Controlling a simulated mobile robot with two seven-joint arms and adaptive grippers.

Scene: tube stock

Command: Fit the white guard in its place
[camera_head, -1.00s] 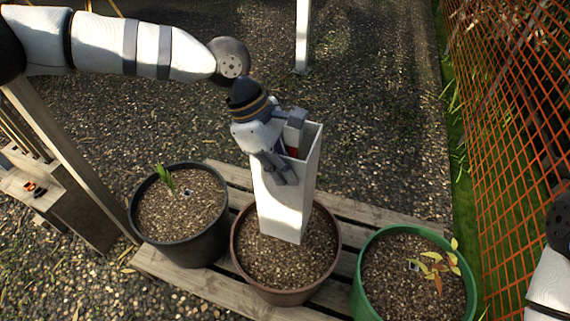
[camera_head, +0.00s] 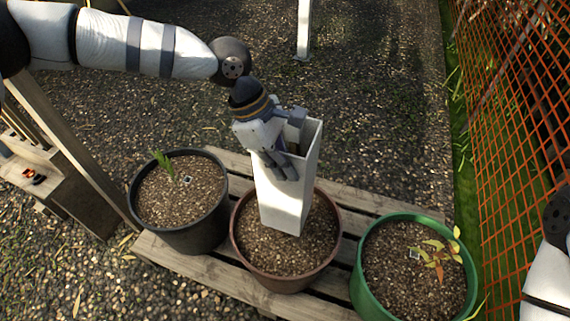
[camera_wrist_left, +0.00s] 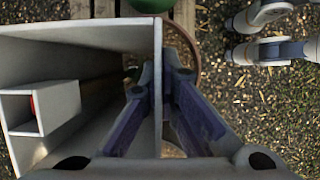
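The white guard (camera_head: 285,197) is a tall square tube, nearly upright, over the soil of the brown pot (camera_head: 286,284). I cannot tell if its lower end touches the soil. My left gripper (camera_head: 283,165) is at its top, shut on one wall. In the left wrist view the wall of the guard (camera_wrist_left: 158,95) runs between the two fingers of that gripper (camera_wrist_left: 160,108). A small hollow box (camera_wrist_left: 40,110) with red in it shows inside the tube. My right gripper (camera_wrist_left: 240,40) shows at the upper right of the left wrist view, fingers apart and empty.
A black pot (camera_head: 190,240) with a green sprout stands left and a green pot (camera_head: 362,285) with a leafy plant stands right, all on a wooden pallet (camera_head: 225,160). An orange mesh fence (camera_head: 510,130) lines the right.

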